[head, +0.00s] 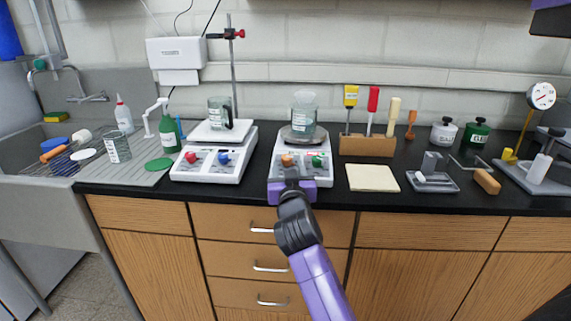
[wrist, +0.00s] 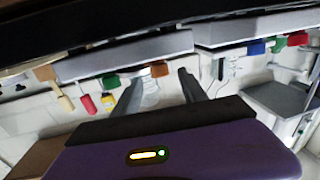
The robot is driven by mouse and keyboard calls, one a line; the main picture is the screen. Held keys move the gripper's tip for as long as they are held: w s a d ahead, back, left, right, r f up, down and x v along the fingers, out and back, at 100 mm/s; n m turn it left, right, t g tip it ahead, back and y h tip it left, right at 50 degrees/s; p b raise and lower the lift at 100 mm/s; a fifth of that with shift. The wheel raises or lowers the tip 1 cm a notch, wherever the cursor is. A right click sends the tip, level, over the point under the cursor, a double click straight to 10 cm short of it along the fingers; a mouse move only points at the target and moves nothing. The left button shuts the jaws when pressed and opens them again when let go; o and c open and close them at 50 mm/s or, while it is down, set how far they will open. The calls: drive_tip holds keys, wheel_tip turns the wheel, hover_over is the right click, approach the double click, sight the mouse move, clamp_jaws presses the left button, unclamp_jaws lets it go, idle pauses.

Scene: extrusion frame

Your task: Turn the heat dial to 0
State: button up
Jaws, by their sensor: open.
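A middle hotplate (head: 274,178) has an orange dial (head: 287,160) and a green dial (head: 318,161) on its white front. A glass beaker (head: 304,112) stands on its round plate. I cannot read which dial is for heat or where either points. My gripper (head: 290,172) is open and empty in front of the orange dial. In the wrist view, which is upside down, the orange dial (wrist: 159,69) shows between my fingertips (wrist: 162,76), and the green dial (wrist: 111,81) lies left of them. I cannot tell whether the fingers touch the orange dial.
A second hotplate (head: 205,172) with a red dial (head: 192,157) and a blue dial (head: 224,158) stands to the left. A pale pad (head: 373,178) and a wooden tool rack (head: 367,146) are at the right. The black counter edge is close below my gripper.

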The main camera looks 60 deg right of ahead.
sight(287, 161)
drive_tip(key=shift+x, duration=2)
clamp_jaws()
